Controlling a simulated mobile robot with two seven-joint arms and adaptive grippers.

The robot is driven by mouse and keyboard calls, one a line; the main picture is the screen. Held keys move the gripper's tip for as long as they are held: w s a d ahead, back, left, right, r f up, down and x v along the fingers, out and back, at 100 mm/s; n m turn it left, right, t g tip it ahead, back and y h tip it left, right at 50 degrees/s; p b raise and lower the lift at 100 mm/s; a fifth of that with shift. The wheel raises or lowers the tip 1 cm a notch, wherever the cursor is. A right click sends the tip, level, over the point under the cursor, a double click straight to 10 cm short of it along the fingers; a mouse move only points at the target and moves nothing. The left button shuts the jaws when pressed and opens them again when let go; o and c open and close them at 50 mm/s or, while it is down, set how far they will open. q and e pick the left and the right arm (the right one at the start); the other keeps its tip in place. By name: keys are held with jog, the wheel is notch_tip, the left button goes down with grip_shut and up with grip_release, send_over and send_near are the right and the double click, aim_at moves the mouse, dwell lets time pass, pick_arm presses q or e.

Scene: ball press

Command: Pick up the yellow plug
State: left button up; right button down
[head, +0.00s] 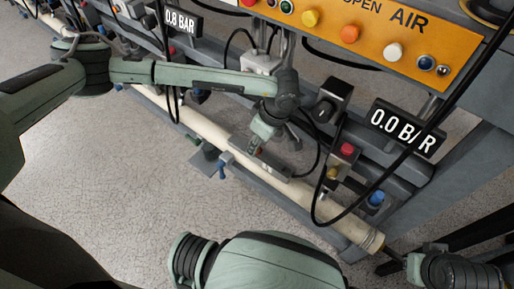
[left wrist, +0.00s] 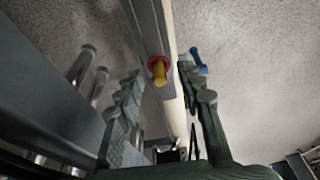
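The yellow plug (left wrist: 159,72) shows in the left wrist view with a red ring around its base, set on a grey bar. My left gripper (left wrist: 160,80) is open, with one finger on each side of the plug in that view. I cannot tell how much depth separates them. In the head view my left gripper (head: 268,136) points down over the grey bar, and it mostly hides the plug there. My right gripper (head: 410,266) is at the lower right near the pipe end; its finger state is unclear.
A long cream pipe (head: 205,128) runs beside the grey bar. A blue lever (left wrist: 198,62) is just right of the plug. A red button (head: 347,150), black cables and a 0.0 BAR display (head: 404,128) lie to the right. The floor (head: 130,185) in front is open.

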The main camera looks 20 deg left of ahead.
pick_arm(q)
jog(key=shift+a+f, duration=0.15)
jog(key=shift+f, duration=0.4)
grip_shut()
jog(key=shift+w, duration=0.1)
jog(key=shift+r, duration=0.15)
